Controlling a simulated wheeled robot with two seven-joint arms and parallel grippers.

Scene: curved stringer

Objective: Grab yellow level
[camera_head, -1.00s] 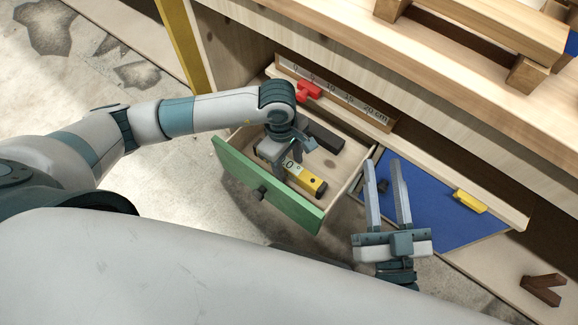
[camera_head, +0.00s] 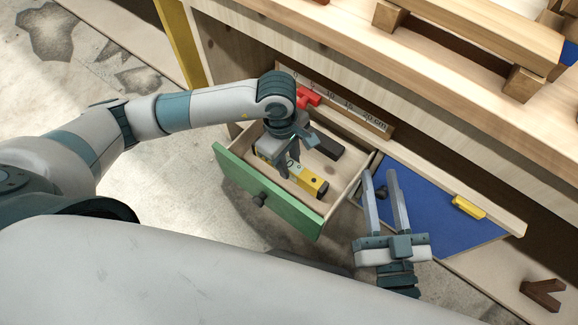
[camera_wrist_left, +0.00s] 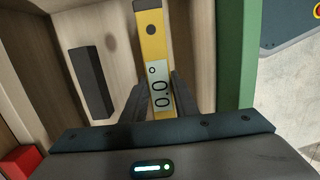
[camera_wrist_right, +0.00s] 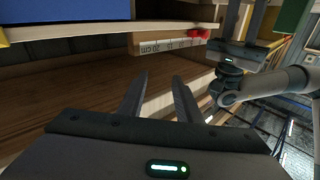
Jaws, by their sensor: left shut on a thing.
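The yellow level (camera_head: 313,184) lies in the open green-fronted drawer (camera_head: 262,198), its far end showing past my left gripper. My left gripper (camera_head: 288,163) reaches down into the drawer over the level. In the left wrist view the level (camera_wrist_left: 153,38) runs between the two fingers of the gripper (camera_wrist_left: 160,88), with its display in the grip, so the gripper is shut on it. Part of the level is hidden by the gripper in the head view. My right gripper (camera_head: 380,182) is open and empty, to the right of the drawer.
A dark block (camera_head: 325,146) lies in the drawer beside the level. A red piece (camera_head: 308,96) sits by the ruler strip (camera_head: 345,108) behind the drawer. A blue panel (camera_head: 425,205) with a yellow handle (camera_head: 468,207) is at right. The bench edge overhangs behind.

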